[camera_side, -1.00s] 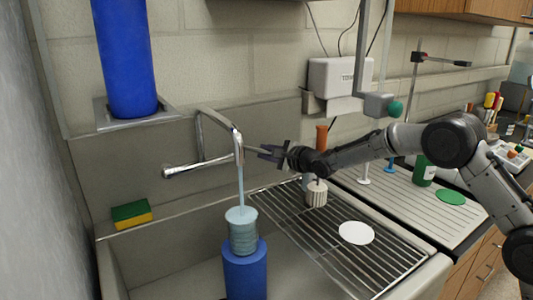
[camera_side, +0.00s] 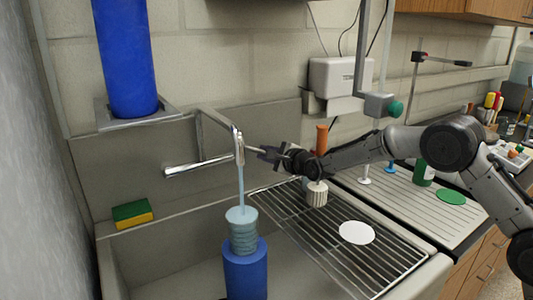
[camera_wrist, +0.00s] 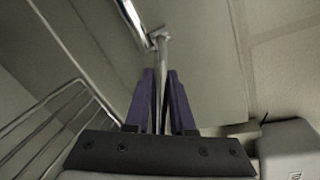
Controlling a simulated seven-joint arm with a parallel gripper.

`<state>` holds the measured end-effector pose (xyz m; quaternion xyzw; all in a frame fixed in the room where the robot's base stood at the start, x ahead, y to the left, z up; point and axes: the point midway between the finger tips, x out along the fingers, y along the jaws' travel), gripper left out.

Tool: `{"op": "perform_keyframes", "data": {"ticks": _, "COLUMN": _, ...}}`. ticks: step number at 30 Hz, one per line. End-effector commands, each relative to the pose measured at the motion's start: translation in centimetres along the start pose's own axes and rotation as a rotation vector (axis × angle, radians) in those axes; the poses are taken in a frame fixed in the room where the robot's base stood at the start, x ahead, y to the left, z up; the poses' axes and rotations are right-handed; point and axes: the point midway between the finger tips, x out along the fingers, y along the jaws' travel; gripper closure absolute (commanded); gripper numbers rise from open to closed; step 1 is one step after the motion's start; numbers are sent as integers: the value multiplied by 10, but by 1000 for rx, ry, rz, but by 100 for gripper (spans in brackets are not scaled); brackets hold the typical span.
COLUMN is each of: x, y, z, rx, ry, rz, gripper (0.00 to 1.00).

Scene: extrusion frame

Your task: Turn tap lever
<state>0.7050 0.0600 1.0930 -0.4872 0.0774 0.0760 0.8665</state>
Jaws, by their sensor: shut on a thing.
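The metal tap (camera_side: 239,146) stands on the back wall of the sink, with an arm reaching left and a bent pipe above. A thin tap lever (camera_side: 253,148) sticks out to the right from its head. My gripper (camera_side: 264,152) is shut on the lever, to the right of the tap head. In the wrist view the lever (camera_wrist: 162,57) runs between the two dark fingers of my gripper (camera_wrist: 160,80). A pale blue stream (camera_side: 240,188) falls from the tap into a light blue ribbed container (camera_side: 242,232) standing on a blue cylinder (camera_side: 245,270).
A wire rack (camera_side: 345,245) crosses the sink's right side, below my arm, with a white disc (camera_side: 356,232) and a ribbed white object (camera_side: 316,195) on it. A sponge (camera_side: 132,213) lies on the left rim. A white wall box (camera_side: 335,78) hangs above my arm.

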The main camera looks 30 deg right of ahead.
Motion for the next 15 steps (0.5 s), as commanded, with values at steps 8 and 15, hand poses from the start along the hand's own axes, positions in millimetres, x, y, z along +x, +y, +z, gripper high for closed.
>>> {"op": "perform_keyframes", "data": {"ticks": 8, "x": -2, "y": 0, "z": 11, "rx": 19, "ry": 53, "rz": -48, "gripper": 100}}
{"op": "perform_keyframes", "data": {"ticks": 15, "x": -3, "y": 3, "z": 17, "rx": 34, "ry": 111, "rz": -86, "gripper": 100}}
